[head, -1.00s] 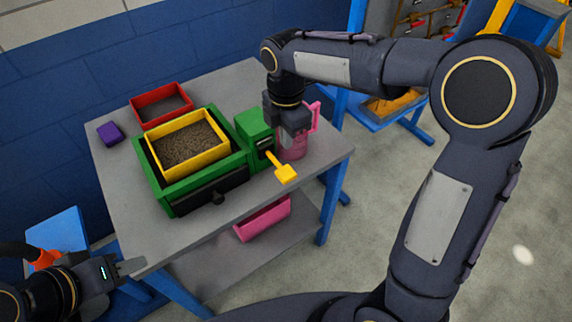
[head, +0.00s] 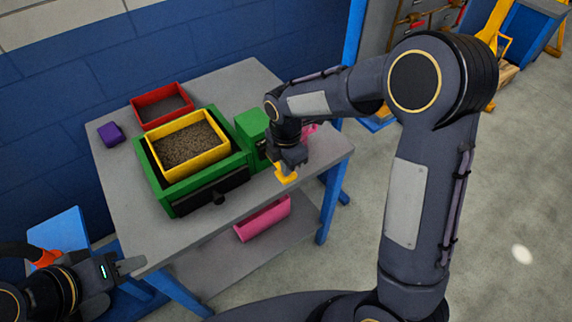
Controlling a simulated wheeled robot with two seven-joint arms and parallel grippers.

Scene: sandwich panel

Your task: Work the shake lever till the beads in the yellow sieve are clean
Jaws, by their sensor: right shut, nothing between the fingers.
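The yellow sieve (head: 222,154) sits on the green shaker box (head: 168,192) and is full of brownish, gritty-looking contents (head: 190,143); single beads are too small to make out. The yellow shake lever (head: 287,178) sticks out at the right of the green housing (head: 251,125), its paddle low near the table's front edge. My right gripper (head: 287,168) is shut and empty, right above the lever paddle and hiding part of the lever; whether they touch I cannot tell. My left gripper (head: 130,266) is off the table's front left corner, away from the box; its jaw opening is unclear.
A red tray (head: 144,102) stands behind the box, a purple block (head: 111,134) at the left. A pink jug (head: 310,129) is mostly hidden behind my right gripper. A pink bin (head: 262,218) sits on the lower shelf. The table's (head: 122,208) front left is bare.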

